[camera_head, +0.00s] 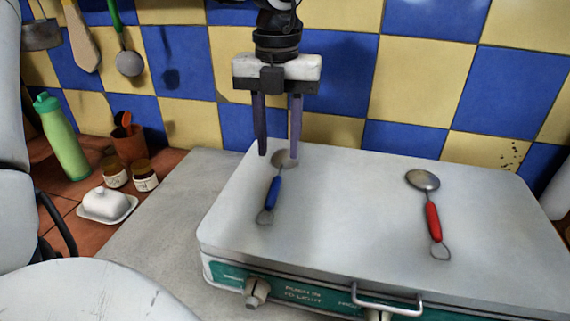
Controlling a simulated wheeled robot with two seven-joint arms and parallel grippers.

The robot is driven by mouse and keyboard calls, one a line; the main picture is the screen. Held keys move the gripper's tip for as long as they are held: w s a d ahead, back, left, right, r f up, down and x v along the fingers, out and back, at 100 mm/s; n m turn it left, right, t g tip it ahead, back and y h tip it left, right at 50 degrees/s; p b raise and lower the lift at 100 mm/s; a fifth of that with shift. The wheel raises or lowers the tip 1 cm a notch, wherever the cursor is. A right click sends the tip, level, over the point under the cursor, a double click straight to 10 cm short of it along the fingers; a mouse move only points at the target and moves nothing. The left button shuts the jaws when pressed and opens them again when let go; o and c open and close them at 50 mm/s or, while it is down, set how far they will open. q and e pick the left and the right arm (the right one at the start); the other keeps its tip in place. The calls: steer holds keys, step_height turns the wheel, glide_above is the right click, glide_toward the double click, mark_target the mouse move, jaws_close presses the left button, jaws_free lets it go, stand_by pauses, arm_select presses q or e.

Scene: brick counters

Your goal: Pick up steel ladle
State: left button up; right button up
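Two metal utensils lie on the pale stove lid (345,200). One has a blue handle (272,194), and its metal head is partly hidden by a finger. The other has a red handle (433,221) and a round steel bowl (423,180), fully visible to the right. I cannot tell which one the task calls the steel ladle. My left gripper (278,156) points down over the head of the blue-handled utensil, with its two dark fingers apart and nothing held. I cannot tell whether its fingertips touch the lid. My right gripper is not in view.
Utensils, including a green-handled ladle (129,63), hang on the blue and yellow tiled wall. A green bottle (62,138), a brown cup (128,143), small jars (145,176) and a white butter dish (107,204) stand at left. The lid between the two utensils is clear.

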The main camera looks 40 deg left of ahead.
mark_target(278, 175)
arm_select(q)
step_height(278, 175, down, 5)
steer(key=shift+s+a+f+p, duration=0.1)
steer(key=shift+a+p, duration=0.05)
steer(key=shift+p, duration=0.3)
steer(key=shift+f, duration=0.5)
jaws_close()
